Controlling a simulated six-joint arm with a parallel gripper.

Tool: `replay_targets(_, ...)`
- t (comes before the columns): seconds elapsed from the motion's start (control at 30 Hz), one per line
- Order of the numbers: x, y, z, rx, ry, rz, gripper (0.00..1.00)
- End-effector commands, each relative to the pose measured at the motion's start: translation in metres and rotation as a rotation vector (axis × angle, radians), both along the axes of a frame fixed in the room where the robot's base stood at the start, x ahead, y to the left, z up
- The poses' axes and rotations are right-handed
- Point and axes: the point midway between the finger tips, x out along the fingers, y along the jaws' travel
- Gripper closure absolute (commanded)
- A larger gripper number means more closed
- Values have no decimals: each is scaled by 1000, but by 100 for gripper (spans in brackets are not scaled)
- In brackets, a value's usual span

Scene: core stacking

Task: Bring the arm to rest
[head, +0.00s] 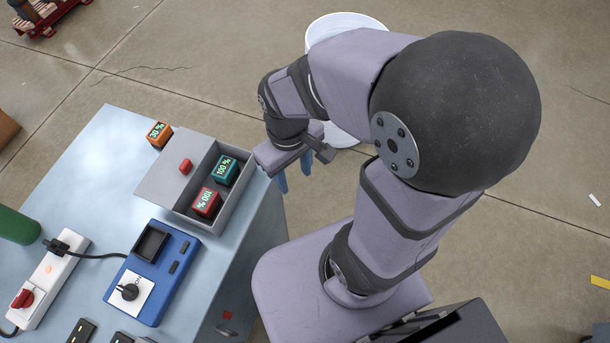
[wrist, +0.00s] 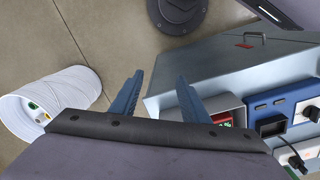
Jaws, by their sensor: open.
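My gripper (head: 294,174) is at the right edge of the workbench in the head view, beside the grey box and partly hidden by my arm. In the wrist view its two blue fingers (wrist: 158,80) stand apart with nothing between them. Behind them are the floor and the side of the bench. My arm is bent, with its large dark joint high over the floor in the head view.
The pale blue workbench (head: 105,160) carries a grey box (head: 235,198) holding a teal cube (head: 224,170) and a red cube (head: 206,203). An orange cube (head: 159,134), a blue device (head: 155,272) and a power strip (head: 50,278) are nearby. A white bin (head: 343,22) stands on the floor.

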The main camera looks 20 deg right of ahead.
Motion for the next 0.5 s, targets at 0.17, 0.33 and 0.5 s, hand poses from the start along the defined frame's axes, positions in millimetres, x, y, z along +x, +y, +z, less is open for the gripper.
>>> replay_targets(0.17,-14,-18,-5,29,-12,-256,58)
replay_targets(0.33,-17,-20,-6,34,-15,-308,58)
replay_targets(0.5,-16,-20,-6,34,-15,-304,58)
